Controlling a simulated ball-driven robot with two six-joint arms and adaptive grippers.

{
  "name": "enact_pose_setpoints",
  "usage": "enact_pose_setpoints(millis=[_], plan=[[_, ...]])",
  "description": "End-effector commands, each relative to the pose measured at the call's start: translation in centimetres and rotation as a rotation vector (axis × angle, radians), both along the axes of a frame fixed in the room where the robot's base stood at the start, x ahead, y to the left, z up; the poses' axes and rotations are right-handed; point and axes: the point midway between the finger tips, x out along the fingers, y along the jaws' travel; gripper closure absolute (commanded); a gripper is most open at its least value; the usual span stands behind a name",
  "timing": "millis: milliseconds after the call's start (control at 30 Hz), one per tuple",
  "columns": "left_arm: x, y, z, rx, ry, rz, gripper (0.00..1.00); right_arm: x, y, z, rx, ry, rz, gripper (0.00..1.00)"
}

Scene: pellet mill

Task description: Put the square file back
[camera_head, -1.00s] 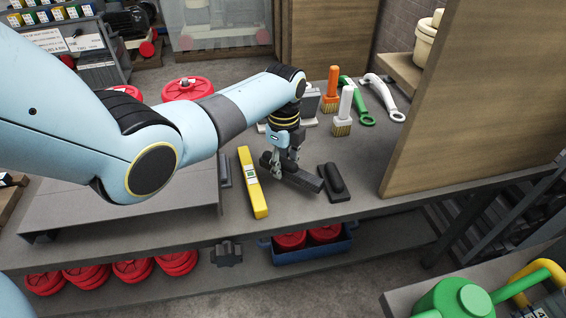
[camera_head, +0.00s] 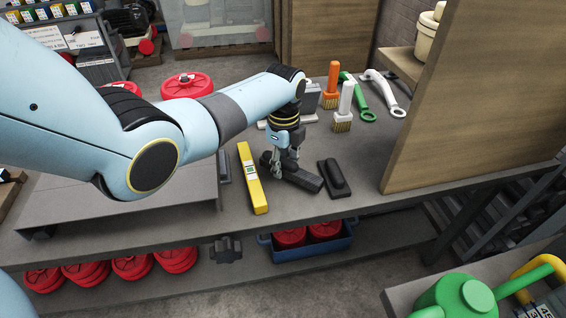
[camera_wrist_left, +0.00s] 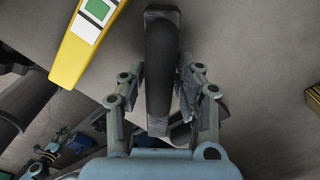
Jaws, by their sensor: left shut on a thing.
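My left gripper (camera_head: 288,168) points down at the bench top and is shut on a dark bar (camera_head: 306,181). In the left wrist view, the fingers (camera_wrist_left: 160,105) close on both sides of this dark bar (camera_wrist_left: 161,60), which has a rounded black upper part and a greyer end. It lies at or very near the bench surface; I cannot tell if it is lifted. I cannot make out for certain that it is the square file. A black block with a raised grip (camera_head: 335,180) lies just right of it. My right gripper is not in view.
A yellow level (camera_head: 252,180) lies left of the gripper. An orange brush (camera_head: 331,85), a white brush (camera_head: 344,108) and a green wrench (camera_head: 360,105) are behind. A wooden panel (camera_head: 470,95) stands at the right. Bench (camera_head: 350,206) in front is clear.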

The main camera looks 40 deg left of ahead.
Motion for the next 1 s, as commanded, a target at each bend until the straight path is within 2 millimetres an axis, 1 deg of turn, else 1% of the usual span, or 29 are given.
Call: enact_pose_setpoints(millis=[167,500,1000], plan=[[0.0,0.0,-0.2,0.0,-0.001,0.0,1.0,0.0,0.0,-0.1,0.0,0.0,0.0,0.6],[0.1,0.0,-1.3,0.0,-0.002,0.0,1.0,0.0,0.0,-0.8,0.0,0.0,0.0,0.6],[0.0,0.0,-1.5,0.0,-0.001,0.0,1.0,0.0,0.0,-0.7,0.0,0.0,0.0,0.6]])
